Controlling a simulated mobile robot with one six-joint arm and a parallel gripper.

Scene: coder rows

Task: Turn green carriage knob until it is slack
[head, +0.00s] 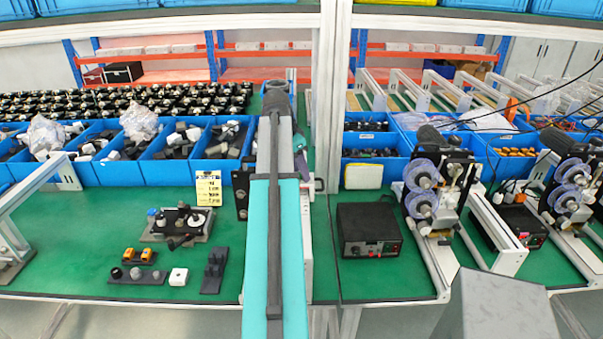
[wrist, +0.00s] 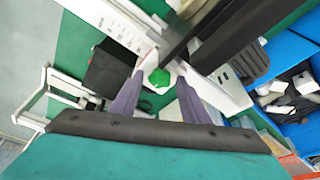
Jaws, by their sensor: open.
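The green carriage knob (wrist: 160,77) shows in the wrist view, beside a white bracket and a dark rail. My gripper (wrist: 159,82) is open, with one grey-purple finger on each side of the knob in that picture. I cannot tell whether the fingertips touch it or how far they stand from it in depth. Nothing is held. In the head view my arm covers the middle of the bench and the knob does not show.
A black power box (head: 368,230) stands right of my arm, and spool machines (head: 425,190) stand further right. Blue bins (head: 165,172) line the back. Small fixtures (head: 180,222) lie on the green bench at left. A white plate (wrist: 232,94) lies close to the fingers.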

